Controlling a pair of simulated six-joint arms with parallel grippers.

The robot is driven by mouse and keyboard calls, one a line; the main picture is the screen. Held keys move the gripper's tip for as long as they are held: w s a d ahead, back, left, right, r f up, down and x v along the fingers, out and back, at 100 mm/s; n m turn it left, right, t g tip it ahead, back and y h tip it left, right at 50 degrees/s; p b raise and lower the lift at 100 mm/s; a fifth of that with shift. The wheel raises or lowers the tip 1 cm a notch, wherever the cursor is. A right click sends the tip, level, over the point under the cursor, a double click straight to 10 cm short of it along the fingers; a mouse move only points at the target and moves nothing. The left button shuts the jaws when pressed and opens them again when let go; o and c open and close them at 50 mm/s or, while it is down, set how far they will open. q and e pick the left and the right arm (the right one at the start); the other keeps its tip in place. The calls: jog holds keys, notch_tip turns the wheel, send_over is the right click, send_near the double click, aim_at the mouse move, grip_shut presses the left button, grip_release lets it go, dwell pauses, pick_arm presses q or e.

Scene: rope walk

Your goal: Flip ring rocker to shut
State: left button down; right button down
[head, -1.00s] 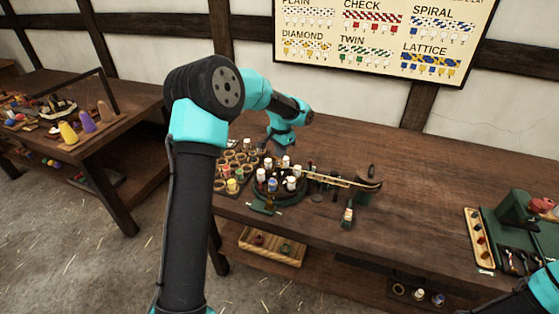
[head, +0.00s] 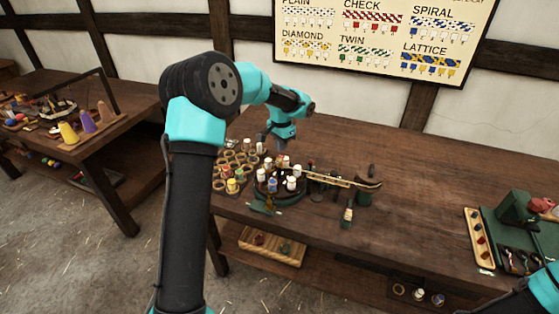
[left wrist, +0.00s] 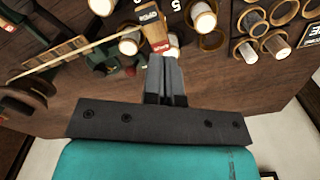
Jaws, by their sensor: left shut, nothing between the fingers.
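In the left wrist view the ring rocker (left wrist: 154,32) is a small tan, wedge-shaped piece with a dark label at its far end and a red label at its near end. The lettering is too small to read surely. My left gripper (left wrist: 163,62) is shut and empty, its tips at the red-labelled end; I cannot tell whether they touch. In the head view my left gripper (head: 282,147) points down behind the dark round ring (head: 292,199), which carries several white-topped bobbins (head: 291,183). I cannot pick out the rocker there. My right gripper is out of view.
A rack of round holders (head: 232,170) with bobbins stands left of the ring. A long pale rod (head: 335,180) reaches right from the ring. A green device (head: 515,207) stands at the far right.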

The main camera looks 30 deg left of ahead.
aim_at(281, 157)
pick_arm(q)
jog(key=shift+r, duration=2.45)
